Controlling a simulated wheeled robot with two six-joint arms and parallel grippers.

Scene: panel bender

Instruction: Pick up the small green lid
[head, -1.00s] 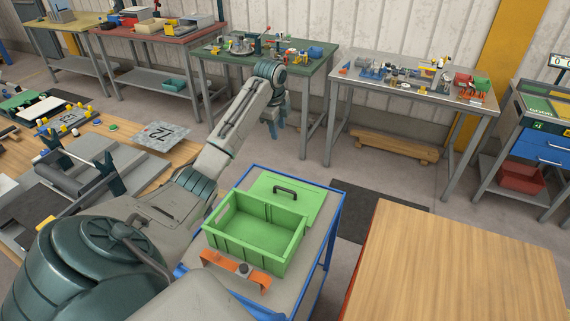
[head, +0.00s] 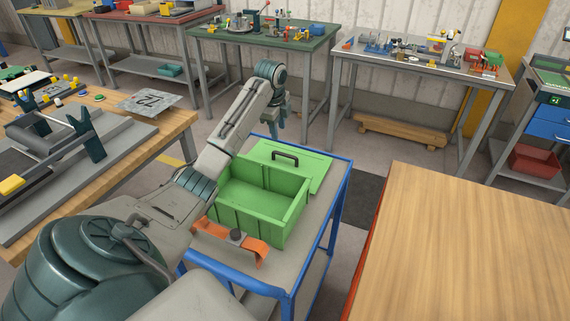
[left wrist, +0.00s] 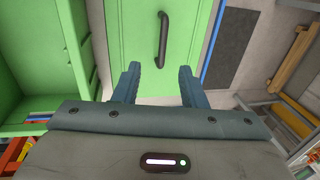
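The green lid (head: 310,170) is a flat panel with a dark bar handle (head: 285,157). It lies just behind the green bin (head: 262,222) on the blue-framed cart. In the left wrist view the lid (left wrist: 190,70) fills the upper middle, its handle ahead of the fingertips. My left gripper (head: 277,122) hangs near the lid's far side in the head view. In the left wrist view it (left wrist: 158,72) is open, with nothing between the fingers. I cannot tell its exact height over the lid. My right gripper is not in view.
The blue-framed cart (head: 310,231) also carries an orange bracket with a dark knob (head: 237,238). A wooden table (head: 465,240) stands to the right. A bench with a grey machine (head: 110,150) is at the left. Green (head: 325,38) and grey (head: 375,60) worktables line the wall.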

